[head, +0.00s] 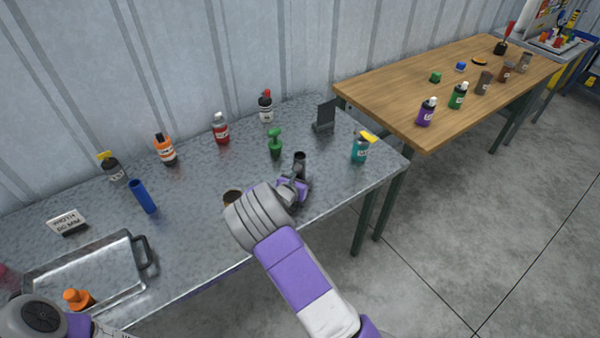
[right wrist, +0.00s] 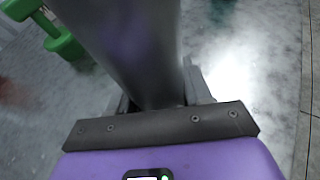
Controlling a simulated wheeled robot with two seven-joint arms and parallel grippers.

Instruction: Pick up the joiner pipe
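A dark grey pipe (head: 300,160), which I take to be the joiner pipe, stands roughly upright near the right front of the metal table. In the right wrist view the pipe (right wrist: 135,45) fills the space between the two fingers, and both fingers appear to touch its sides. My right gripper (head: 294,187) is shut on it, low on the pipe. The pipe's lower end is hidden by the gripper, so I cannot tell whether it touches the table. Part of my left arm shows at the bottom left, but its gripper is out of view.
A green object (head: 275,143) stands just behind the pipe. A teal spray bottle (head: 360,150) is to its right and a black stand (head: 324,117) behind. A brown-rimmed item (head: 232,196), a blue cylinder (head: 143,197) and a metal tray (head: 100,265) lie left.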

